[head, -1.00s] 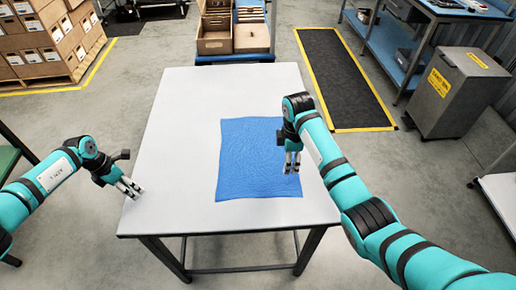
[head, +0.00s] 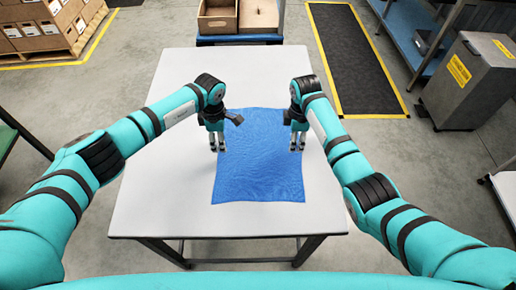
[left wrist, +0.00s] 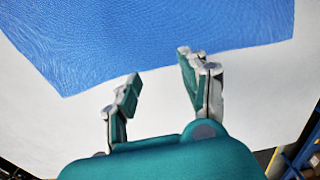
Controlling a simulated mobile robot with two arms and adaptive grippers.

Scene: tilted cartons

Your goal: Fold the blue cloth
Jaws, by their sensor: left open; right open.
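The blue cloth (head: 259,170) lies flat and spread out on the white table, with slight wrinkles. It also fills the upper part of the left wrist view (left wrist: 150,35). My left gripper (head: 218,150) is open and empty, pointing down at the cloth's left edge. In the left wrist view its two fingers (left wrist: 160,85) are apart, near the cloth's edge, with no cloth between them. My right gripper (head: 297,149) is open, pointing down by the cloth's right edge. Whether either gripper touches the cloth cannot be told.
The white table (head: 160,190) is bare around the cloth, widest at the left. Wooden boxes (head: 240,15) stand behind it. A grey bin (head: 465,80) and a blue bench (head: 410,30) are at the right, and stacked cartons (head: 45,35) at the back left.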

